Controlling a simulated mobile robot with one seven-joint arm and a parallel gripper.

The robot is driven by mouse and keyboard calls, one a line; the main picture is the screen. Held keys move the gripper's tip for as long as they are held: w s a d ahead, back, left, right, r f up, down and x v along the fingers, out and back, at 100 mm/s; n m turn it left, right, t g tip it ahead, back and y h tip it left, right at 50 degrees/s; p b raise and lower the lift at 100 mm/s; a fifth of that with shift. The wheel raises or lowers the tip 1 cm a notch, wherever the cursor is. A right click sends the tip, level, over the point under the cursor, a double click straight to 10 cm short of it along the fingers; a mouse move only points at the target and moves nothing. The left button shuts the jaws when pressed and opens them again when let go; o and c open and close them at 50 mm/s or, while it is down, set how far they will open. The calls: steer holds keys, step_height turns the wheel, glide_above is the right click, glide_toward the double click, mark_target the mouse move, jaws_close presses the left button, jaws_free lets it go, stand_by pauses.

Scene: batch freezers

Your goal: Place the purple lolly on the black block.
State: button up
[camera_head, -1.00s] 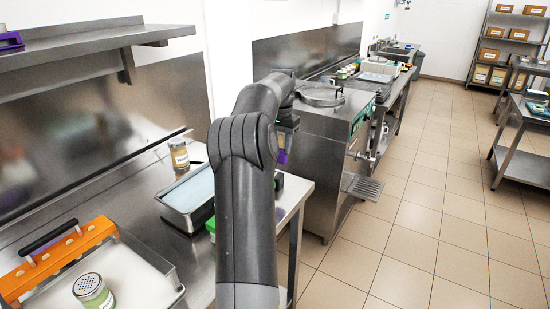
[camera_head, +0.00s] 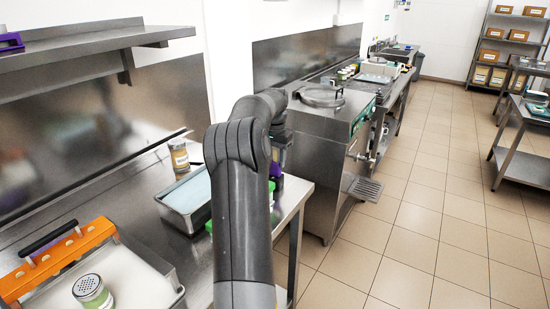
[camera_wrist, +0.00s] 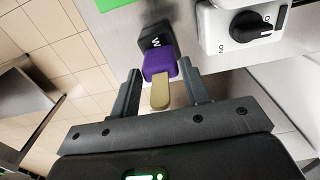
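The purple lolly (camera_wrist: 160,64) with its tan stick (camera_wrist: 160,92) is in the middle of the wrist view, stick toward me. The black block (camera_wrist: 156,36), with a white letter, is directly beyond it, and the lolly overlaps its near edge. I cannot tell whether the lolly rests on the block or beside it. My gripper (camera_wrist: 163,88) is open; its fingers stand on either side of the stick with gaps. In the head view a bit of purple (camera_head: 271,187) shows beside my arm, which hides most of that area.
A white device with a black knob (camera_wrist: 252,26) stands right of the block in the wrist view. The steel counter (camera_head: 140,215) holds a tray (camera_head: 170,212), a jar (camera_head: 179,158), a shaker (camera_head: 92,292) and an orange holder (camera_head: 60,262). The counter's edge is close.

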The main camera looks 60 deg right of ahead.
steer(key=o, duration=0.3)
steer(key=shift+o, duration=0.2)
step_height(320, 180, up, 11)
steer(key=shift+f, duration=0.1)
steer(key=shift+r, duration=0.8)
